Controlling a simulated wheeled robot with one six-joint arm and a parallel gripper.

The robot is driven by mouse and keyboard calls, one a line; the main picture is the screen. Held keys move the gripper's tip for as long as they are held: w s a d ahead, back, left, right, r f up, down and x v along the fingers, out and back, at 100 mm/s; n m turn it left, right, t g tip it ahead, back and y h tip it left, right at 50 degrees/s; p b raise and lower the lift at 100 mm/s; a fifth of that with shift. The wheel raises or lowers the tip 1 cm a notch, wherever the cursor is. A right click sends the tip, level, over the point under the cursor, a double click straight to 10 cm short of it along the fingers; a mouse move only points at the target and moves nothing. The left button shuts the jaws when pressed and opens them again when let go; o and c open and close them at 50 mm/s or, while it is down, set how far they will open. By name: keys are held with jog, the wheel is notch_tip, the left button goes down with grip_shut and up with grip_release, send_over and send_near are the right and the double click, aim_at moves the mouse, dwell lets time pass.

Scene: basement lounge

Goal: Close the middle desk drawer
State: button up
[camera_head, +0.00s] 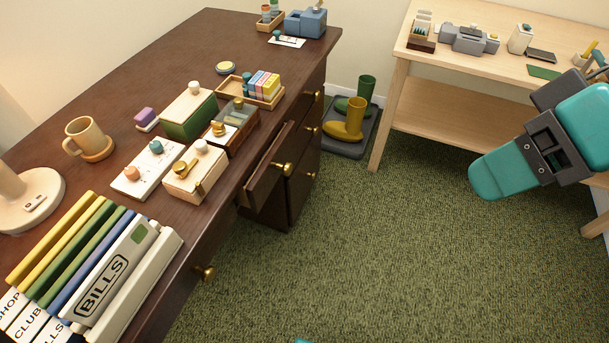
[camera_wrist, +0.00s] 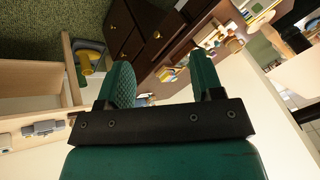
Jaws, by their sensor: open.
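The dark brown desk (camera_head: 110,165) fills the left of the head view. One of its drawers (camera_head: 268,178), with a brass knob (camera_head: 284,168), stands pulled out below the desktop, between a knob nearer to me and the drawers at the far end. My gripper (camera_wrist: 160,72) shows in the wrist view with its two teal fingers wide apart and nothing between them. The desk's drawer fronts (camera_wrist: 130,28) lie beyond the fingers there. In the head view my teal arm end is at the right, over the carpet and well apart from the open drawer.
Small boxes, a mug (camera_head: 87,138) and binders (camera_head: 115,275) crowd the desktop. A light wooden table (camera_head: 440,100) with several items stands at the back right. Yellow boots (camera_head: 347,121) stand on a tray between table and desk. The green carpet (camera_head: 390,250) in front is clear.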

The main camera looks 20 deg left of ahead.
jog(key=w+a+f+n+y+b, duration=0.2)
jog(key=w+a+f+y+b, duration=0.15)
jog(key=f+b, duration=0.55)
jog(key=w+a+f+n+y+b, duration=0.2)
jog(key=w+a+f+b, duration=0.25)
jog(key=f+b, duration=0.45)
jog(key=n+t+y+b, duration=0.1)
jog(key=y+b, duration=0.6)
jog(key=b, duration=0.4)
send_near(291, 169)
jog(key=a, duration=1)
jog(key=shift+w+a+r+b, duration=0.2)
jog(key=shift+a+r+b, duration=0.1)
jog(key=shift+a, duration=0.05)
